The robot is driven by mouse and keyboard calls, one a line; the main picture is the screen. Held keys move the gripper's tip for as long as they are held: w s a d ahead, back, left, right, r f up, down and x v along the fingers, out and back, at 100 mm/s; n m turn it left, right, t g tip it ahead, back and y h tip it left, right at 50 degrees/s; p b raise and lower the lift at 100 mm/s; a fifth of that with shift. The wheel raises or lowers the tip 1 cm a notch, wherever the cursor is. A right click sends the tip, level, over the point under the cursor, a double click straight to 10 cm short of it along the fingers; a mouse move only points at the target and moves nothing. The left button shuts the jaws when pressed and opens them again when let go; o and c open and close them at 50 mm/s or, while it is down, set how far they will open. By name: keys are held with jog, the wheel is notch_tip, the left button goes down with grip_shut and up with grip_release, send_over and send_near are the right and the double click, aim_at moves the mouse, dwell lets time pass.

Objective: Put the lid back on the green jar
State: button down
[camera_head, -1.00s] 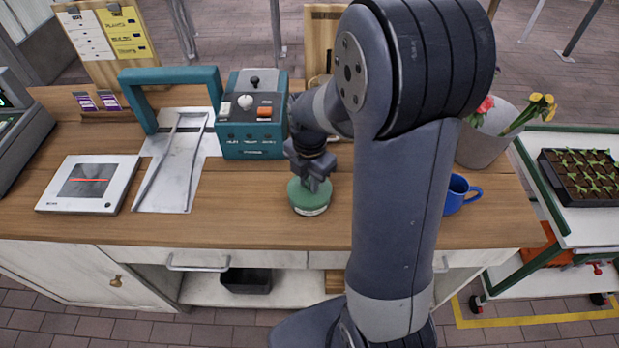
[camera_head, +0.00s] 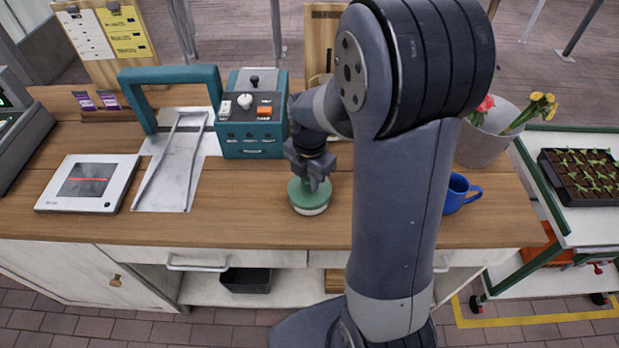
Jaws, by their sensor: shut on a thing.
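A round green lid (camera_head: 303,194) shows under my gripper (camera_head: 317,186), over the wooden counter. A pale band (camera_head: 312,211) shows below its green edge at the front. My gripper points down and is shut on the lid's top. My fingers and wrist hide the exact grip. I cannot tell the jar apart from the lid in this view, nor whether the lid is seated or slightly raised.
A teal control box (camera_head: 253,140) stands behind and left of the gripper. A metal tray with a teal handle (camera_head: 172,75) and a white scale (camera_head: 90,183) are farther left. A blue mug (camera_head: 455,195) stands right of my arm. The counter's front strip (camera_head: 230,228) is clear.

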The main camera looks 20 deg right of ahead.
dwell(0.4)
jog(key=c, duration=0.7)
grip_release()
jog(key=shift+r, duration=0.15)
jog(key=shift+r+p, duration=2.75)
jog(key=shift+r, duration=0.65)
grip_shut()
